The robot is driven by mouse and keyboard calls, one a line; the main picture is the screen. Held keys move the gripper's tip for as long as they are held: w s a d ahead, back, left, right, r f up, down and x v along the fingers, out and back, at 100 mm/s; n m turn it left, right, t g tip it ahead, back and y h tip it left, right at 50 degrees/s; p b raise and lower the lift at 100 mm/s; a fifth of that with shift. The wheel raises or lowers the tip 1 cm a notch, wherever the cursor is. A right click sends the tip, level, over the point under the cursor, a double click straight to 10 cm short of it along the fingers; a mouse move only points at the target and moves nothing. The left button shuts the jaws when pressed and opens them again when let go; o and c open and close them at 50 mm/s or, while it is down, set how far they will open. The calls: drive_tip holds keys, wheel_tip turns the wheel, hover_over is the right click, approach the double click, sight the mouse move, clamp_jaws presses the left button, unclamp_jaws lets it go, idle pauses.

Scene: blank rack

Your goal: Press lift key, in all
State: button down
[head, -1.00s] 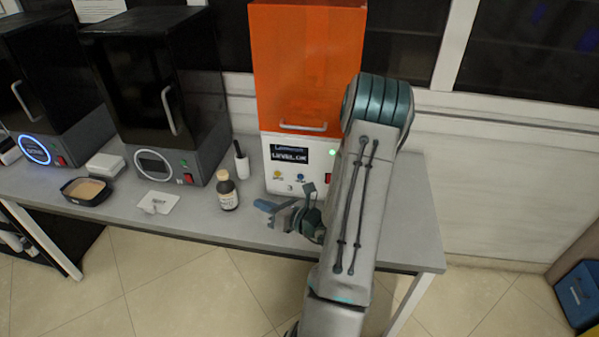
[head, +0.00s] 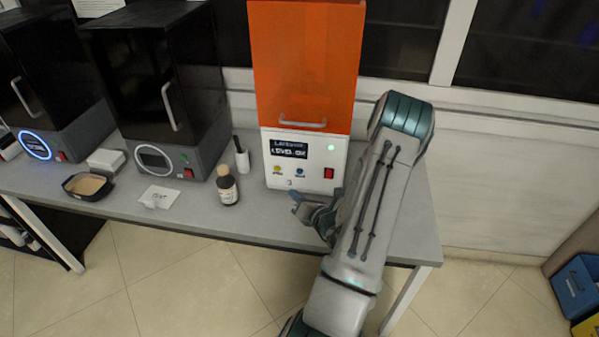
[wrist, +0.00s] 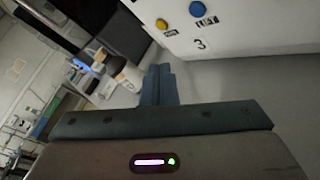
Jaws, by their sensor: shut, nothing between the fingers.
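The lift key is a round blue button (head: 300,172) on the white front panel of the orange-hooded machine (head: 305,60). In the wrist view this blue key (wrist: 197,8) has a LIFT label under it, at the top edge. A yellow button (head: 277,170) sits to its left and also shows in the wrist view (wrist: 161,24). My gripper (head: 296,198) is shut and empty, in front of and below the panel. In the wrist view its closed fingertips (wrist: 160,72) point below and left of the blue key, apart from it.
A brown bottle (head: 227,186) and a dark marker-like item (head: 241,155) stand left of the machine. A red switch (head: 328,173) is on the panel's right.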

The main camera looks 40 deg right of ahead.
sight(300, 171)
drive_tip(key=shift+w+d, duration=1.1)
drive_tip(key=shift+d, duration=0.2)
drive_tip(key=shift+w+d, duration=1.1)
drive_tip(key=shift+d, duration=0.15)
drive_tip(key=shift+w+d, duration=0.25)
drive_tip(key=shift+d, duration=0.1)
